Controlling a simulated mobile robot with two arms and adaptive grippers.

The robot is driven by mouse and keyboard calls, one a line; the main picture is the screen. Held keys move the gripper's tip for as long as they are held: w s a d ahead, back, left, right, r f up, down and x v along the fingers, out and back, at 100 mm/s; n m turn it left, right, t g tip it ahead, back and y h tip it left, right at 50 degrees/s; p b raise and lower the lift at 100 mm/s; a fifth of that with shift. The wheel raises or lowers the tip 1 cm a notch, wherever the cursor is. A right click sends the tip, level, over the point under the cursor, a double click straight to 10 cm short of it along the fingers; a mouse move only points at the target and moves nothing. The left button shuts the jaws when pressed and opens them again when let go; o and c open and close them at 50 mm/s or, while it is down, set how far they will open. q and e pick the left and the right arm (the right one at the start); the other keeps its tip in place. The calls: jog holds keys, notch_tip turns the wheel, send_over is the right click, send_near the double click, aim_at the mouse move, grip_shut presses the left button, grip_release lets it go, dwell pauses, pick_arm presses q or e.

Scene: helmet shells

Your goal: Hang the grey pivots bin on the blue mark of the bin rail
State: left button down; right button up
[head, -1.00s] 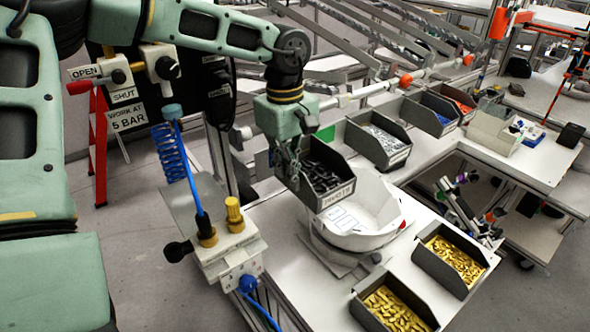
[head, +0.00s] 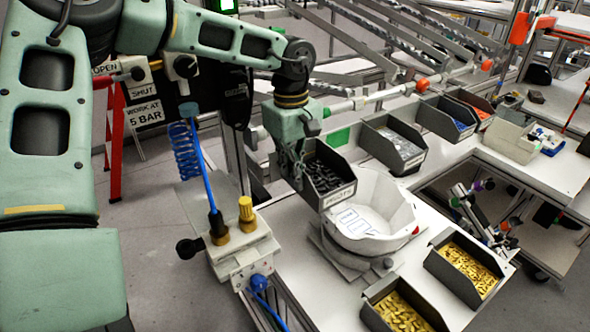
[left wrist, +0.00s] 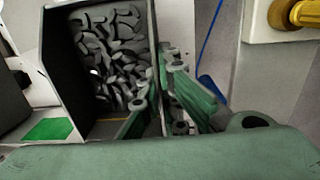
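The grey pivots bin (head: 339,194), filled with dark parts and labelled on its front, is held up beside and partly in front of the white helmet shell. My left gripper (head: 291,168) is at the bin's left side wall. In the left wrist view the fingers (left wrist: 165,100) sit on either side of the wall of the bin (left wrist: 66,75), shut on it. A green mark (head: 338,137) shows on the rail side behind the bin, and also in the left wrist view (left wrist: 48,129). I cannot make out a blue mark.
A white helmet shell (head: 398,237) stands on a round base on the bench. Other grey bins stand along the rail, one with silvery parts (head: 395,145). Two bins of brass parts (head: 430,262) are at the front right. A valve block (head: 240,262) stands left.

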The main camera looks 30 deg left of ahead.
pick_arm(q)
jog(key=c, duration=2.5)
grip_release()
jog(key=shift+f, duration=0.1)
jog(key=o, duration=0.6)
jog(key=shift+o, duration=0.2)
notch_tip(320, 180, up, 12)
jog(key=shift+a, duration=0.3)
